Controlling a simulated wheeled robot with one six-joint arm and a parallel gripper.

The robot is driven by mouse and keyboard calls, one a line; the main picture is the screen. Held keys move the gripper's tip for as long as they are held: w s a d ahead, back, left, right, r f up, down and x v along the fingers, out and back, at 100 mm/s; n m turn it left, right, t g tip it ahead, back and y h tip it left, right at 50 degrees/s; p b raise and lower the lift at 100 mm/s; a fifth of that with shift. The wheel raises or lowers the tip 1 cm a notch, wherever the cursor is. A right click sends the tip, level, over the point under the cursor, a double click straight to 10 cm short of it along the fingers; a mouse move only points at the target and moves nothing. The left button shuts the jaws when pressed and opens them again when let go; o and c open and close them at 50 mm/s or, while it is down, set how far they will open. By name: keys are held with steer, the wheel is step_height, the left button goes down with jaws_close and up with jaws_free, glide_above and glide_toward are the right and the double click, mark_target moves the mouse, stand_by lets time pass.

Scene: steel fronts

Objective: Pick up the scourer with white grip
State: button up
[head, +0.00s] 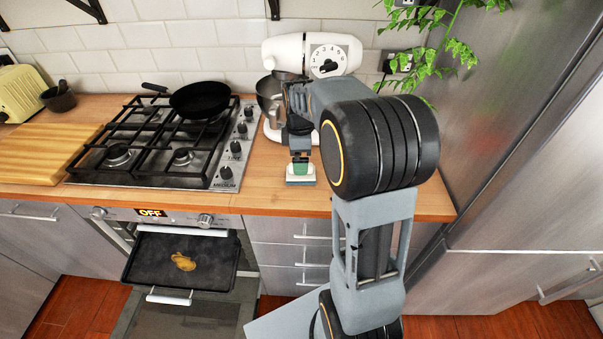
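The scourer with white grip (300,179) is a small block on the wooden counter, right of the hob and near the counter's front edge. It shows a pale white part and blue-green parts. My gripper (300,160) points down right at the scourer's top, with my arm reaching in from the right. A green patch shows at the fingertips. The fingers are small and partly hidden, so I cannot tell whether they are open or closed on the grip. I see no clear gap between the scourer and the counter.
A white stand mixer (312,52) with a steel bowl stands close behind my gripper. A gas hob (165,142) with a black pan (200,99) is to the left. The oven door is open below, with a tray (182,262) inside. A steel fridge (525,110) and a plant (452,45) are right.

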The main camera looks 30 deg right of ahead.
mark_target(310, 178)
steer(key=shift+w+d+f, duration=0.1)
steer(key=shift+d+f, duration=0.05)
steer(key=shift+f, duration=3)
steer(key=c, duration=1)
